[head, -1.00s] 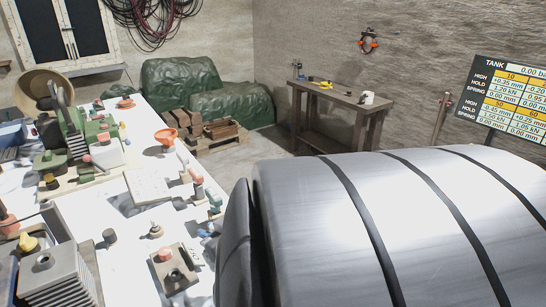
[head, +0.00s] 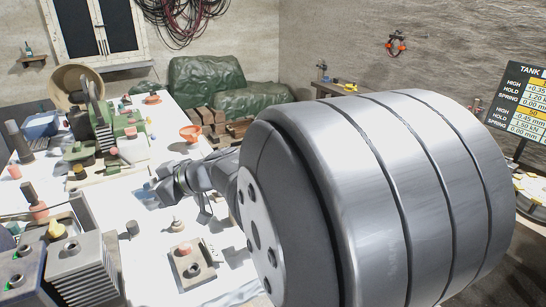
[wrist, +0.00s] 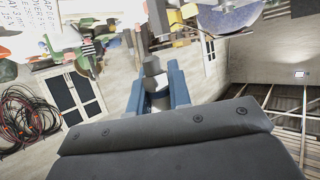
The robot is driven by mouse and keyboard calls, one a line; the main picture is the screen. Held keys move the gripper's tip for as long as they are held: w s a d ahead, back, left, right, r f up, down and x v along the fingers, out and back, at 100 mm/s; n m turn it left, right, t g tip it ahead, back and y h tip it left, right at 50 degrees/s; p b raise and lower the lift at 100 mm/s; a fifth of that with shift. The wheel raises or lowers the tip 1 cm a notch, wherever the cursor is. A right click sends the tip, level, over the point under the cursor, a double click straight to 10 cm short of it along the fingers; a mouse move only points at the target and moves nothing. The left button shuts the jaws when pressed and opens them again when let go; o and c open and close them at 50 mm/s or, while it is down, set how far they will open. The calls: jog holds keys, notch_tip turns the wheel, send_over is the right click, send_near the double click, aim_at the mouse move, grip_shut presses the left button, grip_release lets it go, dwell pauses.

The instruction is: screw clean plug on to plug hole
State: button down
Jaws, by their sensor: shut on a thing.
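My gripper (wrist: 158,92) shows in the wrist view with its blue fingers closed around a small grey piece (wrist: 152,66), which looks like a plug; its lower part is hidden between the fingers. In the head view my gripper (head: 158,190) is above the white table, left of my large grey arm link, and the held piece is too small to make out. A grey finned block (head: 82,272) at the lower left has a round hole (head: 72,246) in its top. A tan block (head: 203,275) nearer the middle has a dark round opening and a reddish plug (head: 185,249). I cannot tell which opening is the plug hole.
A green machine (head: 105,135) stands at the back left of the white table (head: 150,250). A small dark cylinder (head: 132,228) and an orange funnel (head: 190,132) stand on the table. Bare tabletop lies between them.

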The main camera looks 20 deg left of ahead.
jog(key=s+a+r+n+g+h, duration=0.2)
jog(key=s+a+r+n+g, duration=0.2)
jog(key=s+a, duration=0.3)
jog(key=s+a+r+n+g+h, duration=0.2)
jog(key=s+a+r+n+g, duration=0.2)
jog(key=s+a, duration=0.3)
jog(key=shift+s+a+g, duration=0.3)
jog(key=shift+s+a, duration=0.1)
jog(key=shift+s, duration=0.05)
jog(key=shift+f, duration=5.85)
jog(key=shift+f, duration=0.15)
jog(key=shift+f, duration=1.15)
jog(key=c, duration=1.3)
grip_release()
jog(key=shift+o, duration=0.2)
jog(key=shift+w, duration=0.1)
